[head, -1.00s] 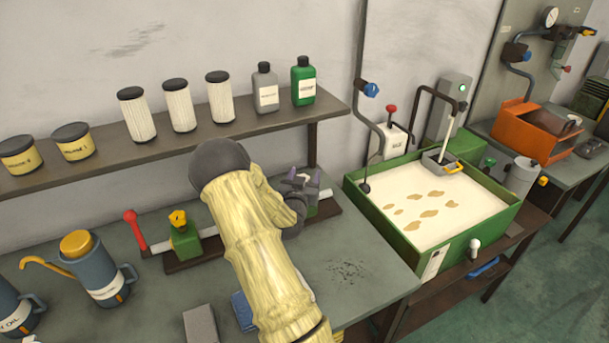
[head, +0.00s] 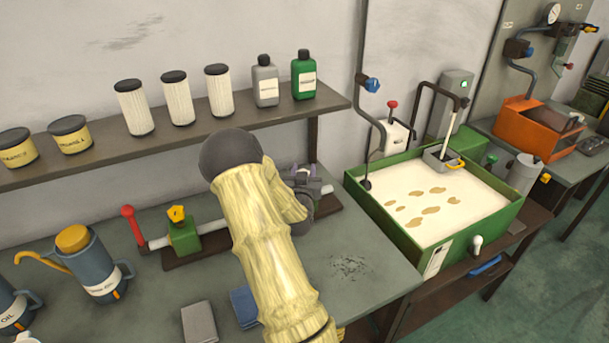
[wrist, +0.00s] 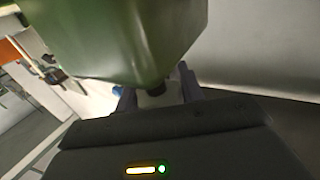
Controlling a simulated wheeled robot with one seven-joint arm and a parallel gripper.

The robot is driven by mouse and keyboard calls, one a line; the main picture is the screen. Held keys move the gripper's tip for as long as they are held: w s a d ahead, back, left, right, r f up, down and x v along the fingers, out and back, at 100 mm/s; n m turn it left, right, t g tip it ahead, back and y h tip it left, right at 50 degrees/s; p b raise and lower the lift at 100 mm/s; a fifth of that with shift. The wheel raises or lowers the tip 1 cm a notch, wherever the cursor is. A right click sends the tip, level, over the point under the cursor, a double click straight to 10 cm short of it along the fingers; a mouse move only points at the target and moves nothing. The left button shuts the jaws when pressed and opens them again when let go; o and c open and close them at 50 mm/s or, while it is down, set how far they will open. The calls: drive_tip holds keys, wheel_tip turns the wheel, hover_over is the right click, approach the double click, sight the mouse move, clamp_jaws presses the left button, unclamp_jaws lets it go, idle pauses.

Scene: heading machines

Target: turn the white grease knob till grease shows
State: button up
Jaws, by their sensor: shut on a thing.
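My gripper (head: 308,174) is at the right end of the dark rail on the bench, partly behind my own forearm. In the wrist view, its two fingers (wrist: 156,94) are shut on a small pale thing, which I take as the white grease knob (wrist: 152,101), just below a dark stub. A green block (wrist: 125,35) fills the top of the wrist view, close above the fingers. In the head view the knob is hidden by my gripper. No grease can be made out at the knob.
A green block with a yellow knob (head: 182,232) and a red-ended lever (head: 131,224) stand left of my arm. A shelf with filters and bottles (head: 265,82) runs above. A green tray of pale liquid (head: 490,235) stands right.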

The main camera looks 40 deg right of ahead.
drive_tip(key=n+t+y+b, duration=0.1)
drive_tip(key=y+b, duration=0.1)
drive_tip(key=n+t+y+b, duration=0.2)
drive_tip(key=shift+w+a+f, duration=0.1)
drive_tip(key=shift+a+f, duration=0.05)
drive_tip(key=shift+f, duration=0.05)
drive_tip(key=shift+w+a+r+n+t+y+b, duration=0.15)
drive_tip(key=shift+n+t+y+b, duration=0.15)
drive_tip(key=shift+n+y, duration=0.4)
drive_tip(key=shift+s+a+f+n+t+y+b, duration=0.15)
drive_tip(key=shift+n+y+b, duration=0.3)
drive_tip(key=shift+y, duration=0.45)
drive_tip(key=shift+w+a+r+n+t+y+b, duration=0.15)
drive_tip(key=shift+n+t+y+b, duration=0.15)
drive_tip(key=shift+n+y, duration=0.4)
drive_tip(key=o, duration=1)
drive_tip(key=b+v, duration=0.1)
drive_tip(key=v, duration=0.7)
drive_tip(key=b+v, duration=0.2)
drive_tip(key=v, duration=0.7)
drive_tip(key=shift+s+d+r, duration=0.1)
drive_tip(key=shift+s+d, duration=0.1)
